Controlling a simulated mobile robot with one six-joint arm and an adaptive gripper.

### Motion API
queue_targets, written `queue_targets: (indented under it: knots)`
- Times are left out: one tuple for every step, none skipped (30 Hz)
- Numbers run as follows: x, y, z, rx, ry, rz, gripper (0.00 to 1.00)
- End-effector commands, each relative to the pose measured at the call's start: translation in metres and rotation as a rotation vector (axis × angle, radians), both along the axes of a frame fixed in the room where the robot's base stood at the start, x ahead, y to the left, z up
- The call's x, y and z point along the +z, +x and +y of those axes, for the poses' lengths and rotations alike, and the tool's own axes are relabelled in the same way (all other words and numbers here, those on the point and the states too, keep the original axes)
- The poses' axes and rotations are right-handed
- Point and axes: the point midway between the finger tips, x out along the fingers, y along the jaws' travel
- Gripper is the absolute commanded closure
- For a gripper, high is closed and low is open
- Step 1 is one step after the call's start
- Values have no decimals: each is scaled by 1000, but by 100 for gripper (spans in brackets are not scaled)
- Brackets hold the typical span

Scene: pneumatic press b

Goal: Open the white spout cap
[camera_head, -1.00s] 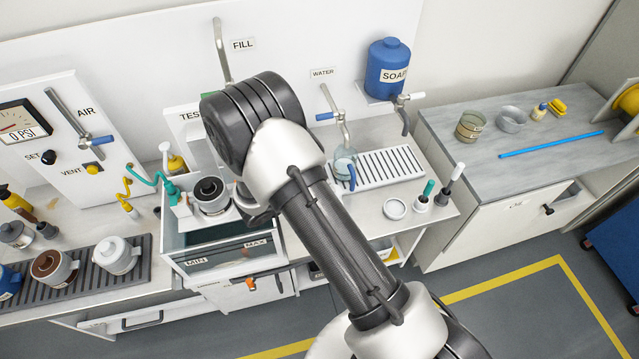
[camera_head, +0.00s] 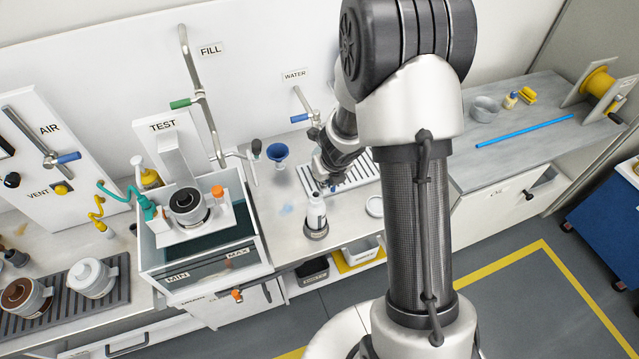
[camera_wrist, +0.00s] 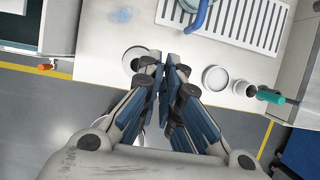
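A small white bottle-like container (camera_head: 316,212) stands upright in a round base near the counter's front edge in the head view. Its top is small; I cannot make out a separate white spout cap there. A round white rim (camera_wrist: 134,60) shows left of my fingertips in the wrist view. My gripper (camera_wrist: 169,62) points down over the counter edge, its fingertips close together with a narrow gap and nothing clear between them. In the head view my gripper (camera_head: 328,182) is small and dark, just above and right of the container; contact cannot be told.
The drain grate (camera_wrist: 235,22) is behind. A blue funnel (camera_head: 277,152) and the test tank (camera_head: 205,270) are left.

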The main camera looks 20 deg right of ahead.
Motion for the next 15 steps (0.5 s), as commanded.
queue_targets:
  knots:
    - [-3, -2, -4, -4, 33, 5, 100]
    - [-3, -2, -5, -4, 50, 5, 100]
    - [-3, -2, -6, -2, 71, 6, 100]
    - [-3, -2, -7, -2, 86, 6, 100]
    - [-3, -2, -8, -2, 100, 6, 100]
    - [-3, -2, -9, -2, 116, 6, 100]
    - [-3, -2, -10, -1, 128, 6, 100]
    - [-3, -2, -10, -1, 138, 6, 100]
    - [-4, -2, -11, 0, 151, 7, 100]
    - [-4, -3, -11, 0, 158, 7, 100]
    - [-4, -3, -12, 1, 164, 7, 100]
    - [-4, -3, -12, 1, 172, 7, 100]
    - [-4, -3, -12, 2, 177, 7, 100]
    - [-4, -3, -12, 3, 181, 6, 100]
    - [-4, -3, -12, 3, 184, 6, 100]
